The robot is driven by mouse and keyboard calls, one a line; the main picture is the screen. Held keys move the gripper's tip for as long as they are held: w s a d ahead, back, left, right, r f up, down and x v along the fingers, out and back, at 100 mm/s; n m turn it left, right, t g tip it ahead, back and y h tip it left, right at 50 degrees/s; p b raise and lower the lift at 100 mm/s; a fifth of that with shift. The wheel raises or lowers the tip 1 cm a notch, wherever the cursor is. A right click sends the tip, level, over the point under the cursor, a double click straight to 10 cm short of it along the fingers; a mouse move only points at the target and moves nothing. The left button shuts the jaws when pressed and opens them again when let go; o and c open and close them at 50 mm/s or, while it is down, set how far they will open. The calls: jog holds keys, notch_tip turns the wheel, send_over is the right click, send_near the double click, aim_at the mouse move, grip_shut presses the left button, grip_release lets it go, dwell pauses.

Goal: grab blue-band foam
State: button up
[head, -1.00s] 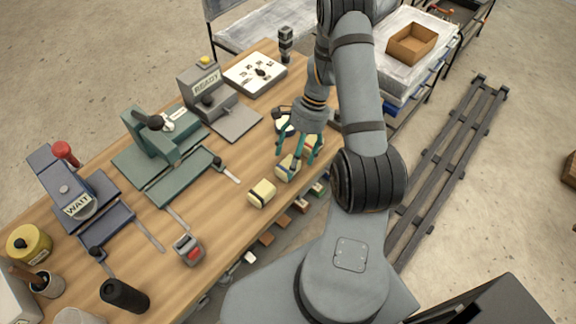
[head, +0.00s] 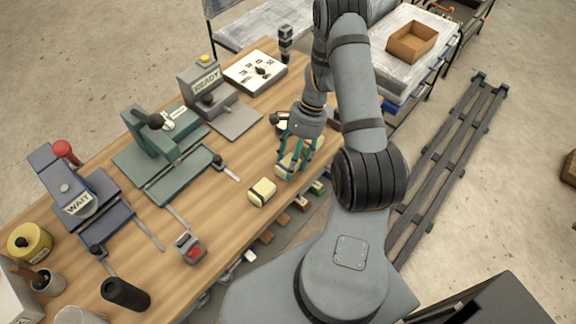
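A pale yellow foam block (head: 285,171) lies on the wooden workbench, directly under my gripper (head: 294,163). The teal fingers reach down on both sides of it and cover much of it. A bluish band showed on it earlier; now the fingers mostly hide the band. Whether the fingers touch or press the block cannot be told. A second pale yellow foam block (head: 262,192) with a dark band lies a little to the lower left, apart from the gripper.
A small grey device with a red part (head: 190,248) lies left of the blocks. A green press (head: 165,150), a grey READY station (head: 215,95) and a blue WAIT station (head: 80,200) line the bench.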

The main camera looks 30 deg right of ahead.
jog(key=shift+c, duration=0.9)
jog(key=shift+r, duration=0.1)
